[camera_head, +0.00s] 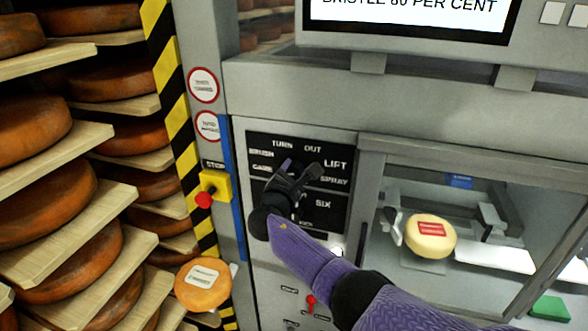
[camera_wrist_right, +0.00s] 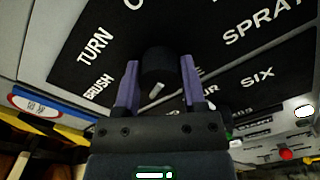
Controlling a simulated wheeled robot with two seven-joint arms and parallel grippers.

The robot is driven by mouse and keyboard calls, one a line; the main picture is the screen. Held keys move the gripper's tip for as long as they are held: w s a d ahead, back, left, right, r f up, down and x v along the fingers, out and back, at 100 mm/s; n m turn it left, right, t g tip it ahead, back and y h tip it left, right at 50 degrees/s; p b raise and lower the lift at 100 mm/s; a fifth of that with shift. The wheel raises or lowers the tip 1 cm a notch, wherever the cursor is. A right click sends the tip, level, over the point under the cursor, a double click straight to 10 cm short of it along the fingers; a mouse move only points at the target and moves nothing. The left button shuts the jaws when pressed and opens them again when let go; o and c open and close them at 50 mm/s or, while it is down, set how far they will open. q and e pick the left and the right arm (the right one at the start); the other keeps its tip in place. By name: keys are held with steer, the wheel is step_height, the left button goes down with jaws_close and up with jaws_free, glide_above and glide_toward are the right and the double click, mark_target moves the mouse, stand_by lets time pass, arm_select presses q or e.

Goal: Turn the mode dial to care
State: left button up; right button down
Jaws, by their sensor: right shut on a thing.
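The mode dial (camera_wrist_right: 160,66) is a dark round knob on the black label panel (camera_wrist_right: 216,62). In the right wrist view it sits between the two purple fingers of my right gripper (camera_wrist_right: 160,80), which is shut on it. A white mark on the dial points down and slightly left in that view. TURN and BRUSH show at left, SPRAY at right; CARE is hidden there. In the head view my right gripper (camera_head: 295,182) covers most of the dial. The CARE label (camera_head: 262,168) shows just left of the gripper. My left gripper is not in view.
A red stop button (camera_head: 204,200) on a yellow box is left of the panel. Shelves of cheese wheels (camera_head: 45,190) fill the left. A pale cheese (camera_head: 430,238) sits in the machine's bay at right. A red toggle (camera_head: 311,300) is below the panel.

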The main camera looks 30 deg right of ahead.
steer(key=shift+f+n, duration=0.15)
steer(key=shift+n, duration=0.15)
steer(key=shift+c, duration=0.9)
jaws_free()
steer(key=shift+s+a, duration=0.2)
steer(key=shift+a, duration=0.1)
steer(key=p+v, duration=0.1)
steer(key=v, duration=0.8)
steer(key=shift+s, duration=0.15)
